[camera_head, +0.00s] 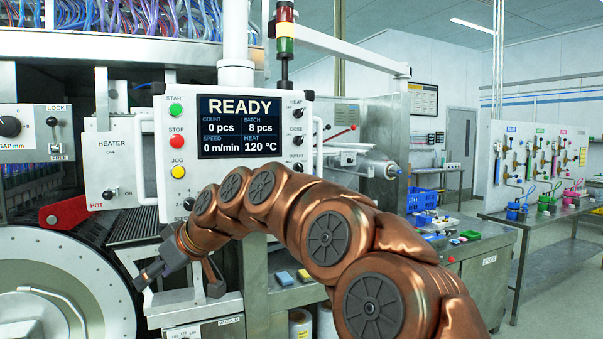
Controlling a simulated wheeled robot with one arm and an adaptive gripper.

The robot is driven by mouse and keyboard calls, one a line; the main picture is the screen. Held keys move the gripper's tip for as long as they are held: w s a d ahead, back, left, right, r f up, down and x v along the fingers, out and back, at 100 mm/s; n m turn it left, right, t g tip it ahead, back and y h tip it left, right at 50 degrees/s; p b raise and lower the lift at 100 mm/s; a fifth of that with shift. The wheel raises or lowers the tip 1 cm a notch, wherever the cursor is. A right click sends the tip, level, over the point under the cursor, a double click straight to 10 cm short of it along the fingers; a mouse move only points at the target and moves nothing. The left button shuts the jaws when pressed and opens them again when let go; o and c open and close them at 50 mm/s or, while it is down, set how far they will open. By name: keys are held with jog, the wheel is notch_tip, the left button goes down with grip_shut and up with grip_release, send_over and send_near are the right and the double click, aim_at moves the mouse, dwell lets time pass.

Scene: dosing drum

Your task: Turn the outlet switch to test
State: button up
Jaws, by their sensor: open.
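My gripper (178,284) hangs at the lower left of the head view, open and empty. One dark finger is on its left and one on its right. It is in front of a metal ledge, below the control panel (238,145) and to the right of the big round drum (60,285). Small switches with tiny labels sit on the panel's right side (297,113). A black knob (188,204) at its lower edge is partly hidden by my arm. A box marked vacuum (205,331) is below the gripper.
The panel screen reads READY. A heater box (122,165) and a gap box (30,135) are to the left. A red bracket (65,212) sits above the drum.

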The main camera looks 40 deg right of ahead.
jog(key=w+d+r+t+h, duration=0.1)
jog(key=w+d+r+t, duration=0.1)
jog(key=w+d+r, duration=0.35)
jog(key=w+d+r+t, duration=0.2)
jog(key=d, duration=0.6)
jog(key=m+t+h+b, duration=0.1)
jog(key=m+t+h, duration=0.25)
jog(key=h, duration=0.55)
send_near(300, 167)
jog(key=w, duration=0.1)
jog(key=shift+n+t, duration=0.25)
jog(key=shift+d+p+x, duration=0.15)
jog(key=shift+p+x, duration=0.85)
jog(key=shift+x, duration=0.8)
jog(key=shift+d+p+x, duration=0.15)
jog(key=shift+p+x, duration=0.85)
jog(key=shift+x, duration=0.75)
jog(key=shift+w+d+f+p, duration=0.25)
jog(key=shift+w+p, duration=0.1)
jog(key=shift+w, duration=0.1)
jog(key=shift+a, duration=0.1)
jog(key=shift+c, duration=0.2)
grip_shut()
